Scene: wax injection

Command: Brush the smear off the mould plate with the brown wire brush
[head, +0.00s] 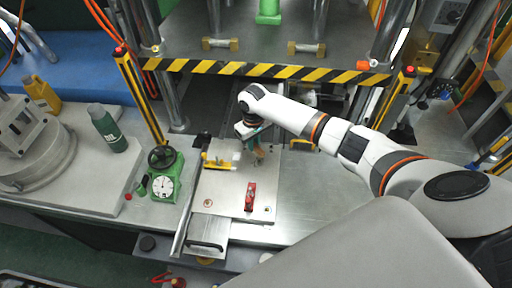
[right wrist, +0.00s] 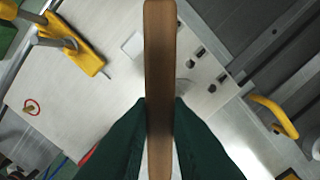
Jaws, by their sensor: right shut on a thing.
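The mould plate (head: 225,190) is a pale flat plate on the metal table in the head view, and its surface fills much of the right wrist view (right wrist: 95,105). My right gripper (head: 257,148) is over the plate's far right part. In the right wrist view its dark green fingers (right wrist: 160,108) are shut on the brown handle of the wire brush (right wrist: 160,50). The bristles are hidden, so I cannot tell whether they touch the plate. A faint grey patch beside the handle may be the smear, but it is partly hidden. My left gripper is not in view.
A yellow toggle clamp (head: 220,163) stands on the plate's far left part, and a red piece (head: 250,196) lies near its right edge. Bare table lies right of the plate.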

